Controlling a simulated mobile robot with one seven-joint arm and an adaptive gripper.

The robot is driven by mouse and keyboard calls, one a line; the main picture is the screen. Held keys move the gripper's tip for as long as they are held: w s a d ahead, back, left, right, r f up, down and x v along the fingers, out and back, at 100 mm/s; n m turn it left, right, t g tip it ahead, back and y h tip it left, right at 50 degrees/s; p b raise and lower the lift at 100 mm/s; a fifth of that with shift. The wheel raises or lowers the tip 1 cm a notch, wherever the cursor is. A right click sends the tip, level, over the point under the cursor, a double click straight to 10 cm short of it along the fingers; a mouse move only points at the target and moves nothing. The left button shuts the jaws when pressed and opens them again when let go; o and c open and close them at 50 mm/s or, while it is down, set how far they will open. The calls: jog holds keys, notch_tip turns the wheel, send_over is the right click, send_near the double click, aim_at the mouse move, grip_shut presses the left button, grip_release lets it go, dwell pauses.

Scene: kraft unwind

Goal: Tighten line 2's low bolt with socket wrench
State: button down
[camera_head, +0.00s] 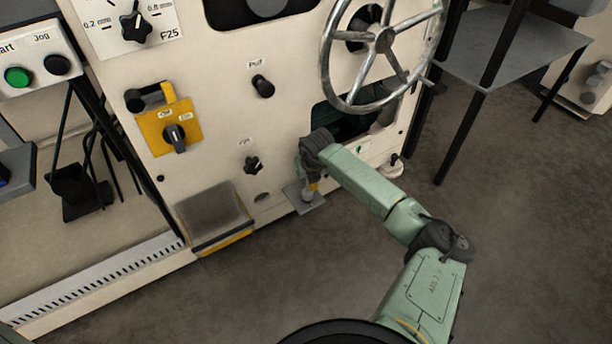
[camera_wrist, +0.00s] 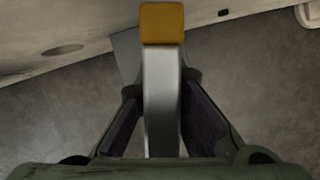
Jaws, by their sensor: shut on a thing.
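My gripper (camera_head: 313,172) is low at the front of the cream machine, just above a small grey plate (camera_head: 294,197) at its bottom edge. In the wrist view, my gripper (camera_wrist: 161,88) has its two dark fingers closed on a metal tool, apparently the socket wrench (camera_wrist: 161,110), with an orange-yellow block (camera_wrist: 162,23) at its far end. A bit of yellow (camera_head: 313,186) shows under my gripper in the head view. I cannot make out the low bolt; the tool and gripper cover that spot, so I cannot tell whether they touch.
A large metal handwheel (camera_head: 384,40) stands out above my arm. A dark opening (camera_head: 345,123) lies behind the arm. A grey step-like box (camera_head: 213,217) juts out to the left. A dark-legged table (camera_head: 510,50) stands right. The floor (camera_head: 520,220) on the right is clear.

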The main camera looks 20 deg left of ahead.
jog(key=shift+r+m+p, duration=0.1)
jog(key=shift+m+p, duration=0.45)
jog(key=shift+m, duration=0.15)
jog(key=shift+w+d+m+h, duration=0.1)
jog(key=shift+d+m+h, duration=0.05)
jog(key=shift+m+h, duration=0.3)
